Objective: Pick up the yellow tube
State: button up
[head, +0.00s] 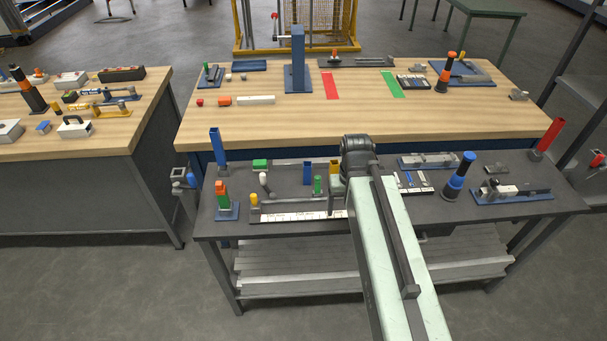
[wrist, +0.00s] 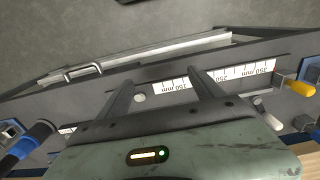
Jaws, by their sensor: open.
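Two yellow pieces show on the dark front bench, and I cannot tell for certain which is the yellow tube. One is a short yellow block-like piece (head: 335,167), upright just left of my arm's end and partly hidden by it. The other is a small yellow cylinder (head: 254,200) at the left end of a white ruler strip (head: 295,216); it also shows at the right edge of the wrist view (wrist: 301,88). My gripper (wrist: 162,84) is open over the ruler strip, with nothing between its fingers. In the head view my gripper (head: 338,200) is partly hidden by my arm.
A blue upright tube (head: 307,173) and a green piece (head: 317,185) stand left of my gripper. A blue-and-black post (head: 458,177) stands to the right. A tall blue tube (head: 216,146) and stacked coloured blocks (head: 222,194) stand at the left end. A wooden bench (head: 300,125) lies behind.

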aim_at(334, 166)
jog(key=u, duration=3.1)
jog(key=k, duration=1.4)
jog(key=z, duration=0.85)
jog(key=i, duration=1.45)
jog(key=u, duration=0.05)
